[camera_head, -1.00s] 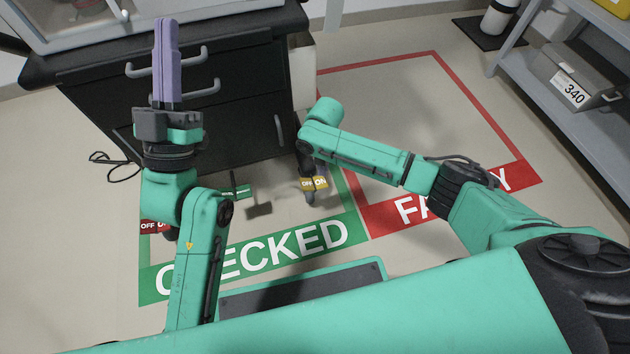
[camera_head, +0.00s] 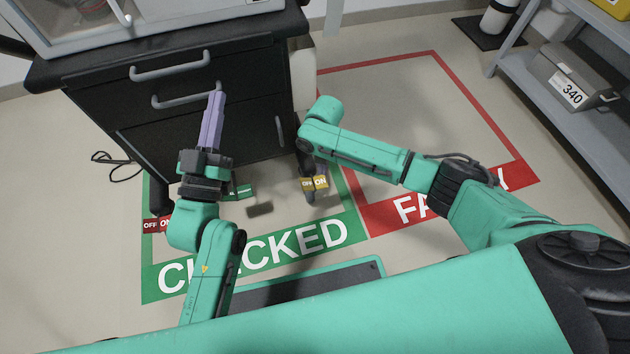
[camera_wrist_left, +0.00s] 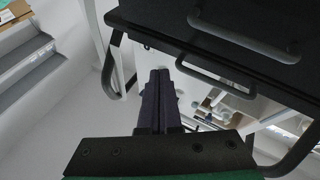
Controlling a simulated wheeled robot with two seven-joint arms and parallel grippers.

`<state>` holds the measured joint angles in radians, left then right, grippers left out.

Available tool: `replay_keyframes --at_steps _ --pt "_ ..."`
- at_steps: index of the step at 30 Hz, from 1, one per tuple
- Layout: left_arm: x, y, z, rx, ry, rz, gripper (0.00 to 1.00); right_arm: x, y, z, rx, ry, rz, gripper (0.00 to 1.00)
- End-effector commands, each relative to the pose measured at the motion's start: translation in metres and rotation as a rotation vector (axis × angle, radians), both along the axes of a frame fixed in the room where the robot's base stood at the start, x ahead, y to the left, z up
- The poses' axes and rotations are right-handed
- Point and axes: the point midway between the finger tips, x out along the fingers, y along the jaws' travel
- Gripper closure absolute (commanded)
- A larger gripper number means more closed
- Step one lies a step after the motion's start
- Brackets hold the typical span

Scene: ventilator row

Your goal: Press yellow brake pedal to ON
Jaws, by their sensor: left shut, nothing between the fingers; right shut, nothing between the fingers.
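The yellow brake pedal (camera_head: 314,183), marked OFF and ON, is low at the foot of the black drawer cart (camera_head: 230,115), by its right front leg. My left gripper (camera_head: 216,95) has pale purple fingers, shut and empty. In the head view it appears in front of the cart's drawers, up and left of the yellow pedal. In the left wrist view its dark fingers (camera_wrist_left: 160,75) are together, with the cart's handles beyond. My right arm (camera_head: 355,150) reaches in from the right, its end close above the yellow pedal in the picture.
A red pedal (camera_head: 156,224) and a green tag (camera_head: 243,191) are also low at the cart. The cart stands over the green CHECKED floor frame (camera_head: 290,245). The red frame (camera_head: 480,185) at right is mostly bare floor. A grey shelf (camera_head: 545,110) stands far right.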

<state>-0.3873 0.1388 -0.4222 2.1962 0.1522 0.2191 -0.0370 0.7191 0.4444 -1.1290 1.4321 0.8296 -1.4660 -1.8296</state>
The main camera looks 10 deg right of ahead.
Motion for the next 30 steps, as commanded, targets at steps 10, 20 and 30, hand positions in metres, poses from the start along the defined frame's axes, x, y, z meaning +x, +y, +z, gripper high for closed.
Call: replay_keyframes --at_steps 10,20,30 --pt "-0.005 -0.005 -0.042 0.021 0.124 -0.017 1.0 0.0 0.0 0.004 0.0 0.0 0.0 1.0" --pt "-0.015 -0.008 -0.081 0.041 0.24 -0.033 1.0 0.0 0.0 0.007 0.0 0.0 0.0 1.0" --pt "-0.03 -0.012 -0.121 0.059 0.361 -0.051 1.0 0.0 0.0 0.011 0.0 0.0 0.0 1.0"
